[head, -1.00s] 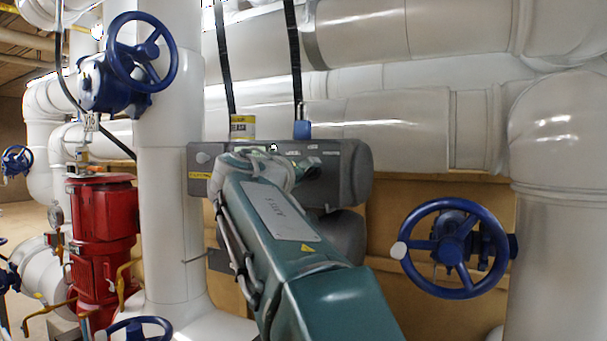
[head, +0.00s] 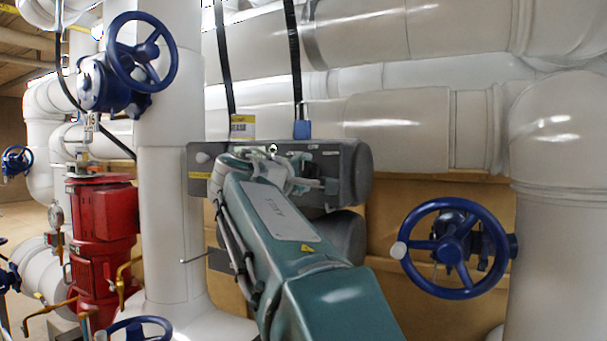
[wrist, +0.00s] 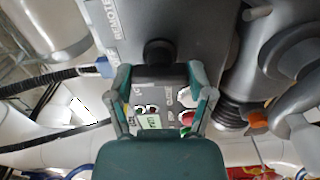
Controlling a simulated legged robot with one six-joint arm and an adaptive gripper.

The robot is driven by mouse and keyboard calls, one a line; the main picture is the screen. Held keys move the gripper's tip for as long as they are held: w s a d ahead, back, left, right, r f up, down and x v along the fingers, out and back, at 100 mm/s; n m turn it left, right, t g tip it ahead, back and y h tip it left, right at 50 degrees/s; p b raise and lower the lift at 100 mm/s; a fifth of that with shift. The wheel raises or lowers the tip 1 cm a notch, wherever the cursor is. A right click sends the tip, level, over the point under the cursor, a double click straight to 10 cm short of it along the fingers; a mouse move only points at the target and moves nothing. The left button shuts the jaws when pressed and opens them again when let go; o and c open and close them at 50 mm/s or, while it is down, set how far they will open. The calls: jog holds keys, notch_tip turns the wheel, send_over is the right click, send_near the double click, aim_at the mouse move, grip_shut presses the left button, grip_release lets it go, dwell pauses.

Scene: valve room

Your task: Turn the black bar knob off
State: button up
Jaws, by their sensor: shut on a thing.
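The black bar knob (wrist: 158,51) shows as a dark rounded shape on the grey control box (wrist: 205,25) in the wrist view. My gripper (wrist: 160,76) has its two teal-grey fingers on either side of the knob, shut on it. Exact finger contact is hard to see. In the head view my gripper (head: 308,172) is at the front of the grey box (head: 352,175), and the knob is hidden behind it. The knob's angle cannot be read clearly.
A blue handwheel (head: 453,248) stands right of my arm, and another (head: 142,52) is at upper left. Red equipment (head: 103,230) and a white vertical pipe (head: 172,220) are on the left. Large pale pipes (head: 400,120) run behind the box.

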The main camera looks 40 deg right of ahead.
jog(key=shift+w+f+n, duration=0.15)
jog(key=shift+f+n, duration=0.1)
jog(key=shift+n, duration=0.15)
jog(key=o, duration=1.1)
jog(key=shift+r, duration=0.1)
jog(key=shift+a, duration=0.25)
jog(key=v, duration=1.1)
jog(key=shift+a, duration=0.3)
